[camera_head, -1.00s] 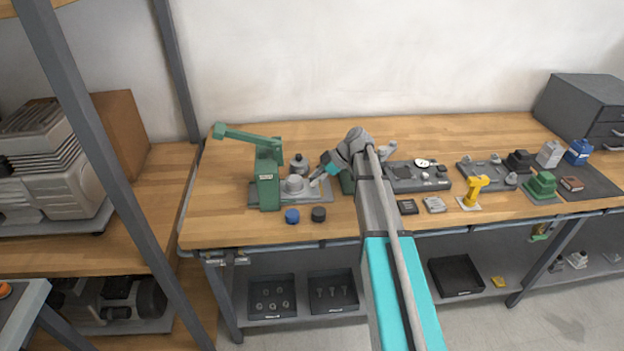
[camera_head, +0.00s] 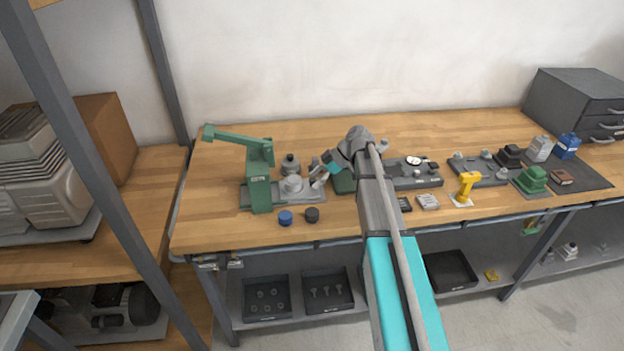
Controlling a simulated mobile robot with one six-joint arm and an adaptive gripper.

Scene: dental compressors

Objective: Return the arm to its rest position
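My arm reaches out over the wooden workbench (camera_head: 330,228), its teal and grey links running from the bottom of the view to the bench. My gripper (camera_head: 318,178) is at the arm's far end, low beside the grey round part on the grey fixture plate (camera_head: 315,197). It is small in this view, and I cannot tell whether its fingers are open or shut, or whether they touch the part. A green press-like stand (camera_head: 259,180) stands just left of the part. A green block is partly hidden behind my arm.
A blue cap (camera_head: 285,217) and a dark cap (camera_head: 312,214) lie in front of the fixture. Right of my arm are a grey tray (camera_head: 418,183), a yellow tool (camera_head: 466,187) and a dark drawer cabinet (camera_head: 575,103). A grey rack post (camera_head: 100,180) rises at left.

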